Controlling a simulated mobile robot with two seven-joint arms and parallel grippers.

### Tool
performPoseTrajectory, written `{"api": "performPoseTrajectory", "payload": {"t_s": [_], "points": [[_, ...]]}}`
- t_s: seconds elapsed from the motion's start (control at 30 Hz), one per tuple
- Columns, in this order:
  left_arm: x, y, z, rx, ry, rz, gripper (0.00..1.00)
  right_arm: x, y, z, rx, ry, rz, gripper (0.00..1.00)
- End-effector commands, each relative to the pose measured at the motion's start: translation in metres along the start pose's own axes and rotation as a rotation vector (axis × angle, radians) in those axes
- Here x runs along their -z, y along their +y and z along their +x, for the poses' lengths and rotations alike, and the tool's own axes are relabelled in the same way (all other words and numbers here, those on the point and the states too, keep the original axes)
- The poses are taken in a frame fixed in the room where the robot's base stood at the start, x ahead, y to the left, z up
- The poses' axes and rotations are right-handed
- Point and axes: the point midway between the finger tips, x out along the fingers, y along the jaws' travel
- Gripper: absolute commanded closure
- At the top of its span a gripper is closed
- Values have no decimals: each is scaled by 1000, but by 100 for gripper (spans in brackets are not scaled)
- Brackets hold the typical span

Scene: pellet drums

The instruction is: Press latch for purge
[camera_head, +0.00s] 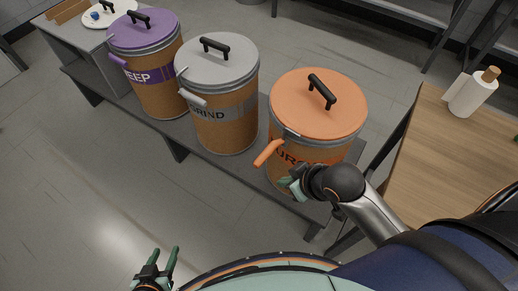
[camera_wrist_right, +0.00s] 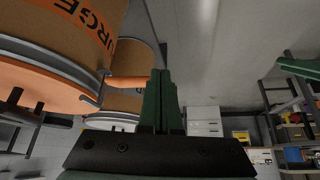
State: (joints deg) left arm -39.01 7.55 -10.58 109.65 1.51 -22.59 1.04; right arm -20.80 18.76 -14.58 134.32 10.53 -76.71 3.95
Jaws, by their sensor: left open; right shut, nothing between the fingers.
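The purge drum is brown with an orange lid (camera_head: 318,103), a black handle and a metal rim; its label is partly covered in the head view and reads "URGE" in the right wrist view (camera_wrist_right: 88,20). Its orange latch lever (camera_head: 268,153) sticks out from the rim toward the lower left. The lever also shows in the right wrist view (camera_wrist_right: 130,82), left of the fingers. My right gripper (camera_head: 291,184) is shut and empty, beside the drum's front, below and right of the lever; contact is unclear. My left gripper (camera_head: 163,259) is open and empty, low over the floor.
A grey-lidded drum (camera_head: 217,60) and a purple-lidded drum (camera_head: 143,30) stand left on the same dark bench (camera_head: 178,133), each with its own lever. The floor in front is clear.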

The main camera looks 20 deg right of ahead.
Motion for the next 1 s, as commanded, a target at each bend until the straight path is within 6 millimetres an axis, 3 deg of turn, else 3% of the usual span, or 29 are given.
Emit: {"api": "performPoseTrajectory", "payload": {"t_s": [0.03, 0.2, 0.4, 0.6, 1.0], "points": [[2, 0, 0, 0, 3, 0, 50, 17, 2, 2, 14, 29, -47, 100], [3, 0, 0, 1, 5, 1, 50, 60, 6, 11, 76, 114, -139, 100], [3, -1, 0, 1, 5, 1, 50, 90, 23, 18, 111, 169, -176, 100], [3, -1, 0, 1, 5, 1, 50, 103, 34, 19, 123, 189, -175, 100], [2, -1, 0, 1, 4, 0, 50, 104, 35, 20, 124, 191, -174, 100]]}}
